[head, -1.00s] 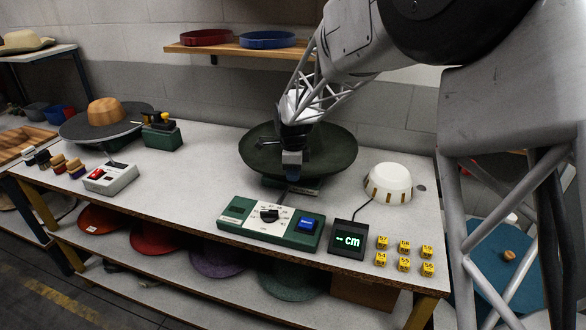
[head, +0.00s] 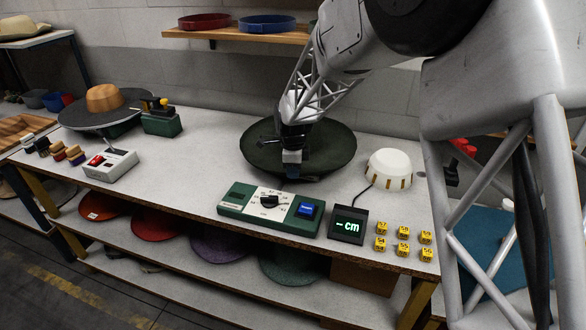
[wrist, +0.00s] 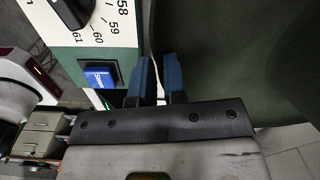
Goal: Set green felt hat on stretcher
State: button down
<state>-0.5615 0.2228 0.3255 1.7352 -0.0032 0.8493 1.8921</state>
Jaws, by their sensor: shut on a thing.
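The green felt hat (head: 325,158) is dark green and wide, and looks like a shallow round dish in the head view, over the middle of the bench. My gripper (head: 291,168) is at the hat's near side and is shut on its edge. I cannot tell whether the hat rests on anything.
A green control box (head: 268,205) with a dial and blue button stands just in front of the hat. A cm display (head: 347,226), a white slotted dome (head: 389,168) and several yellow cubes (head: 403,242) are to the right. Bare bench lies left of the hat.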

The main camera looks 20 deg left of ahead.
jog(key=shift+f, duration=0.8)
dwell(0.9)
jog(key=c, duration=1.1)
grip_release()
jog(key=shift+r, duration=0.1)
jog(key=shift+r, duration=3.85)
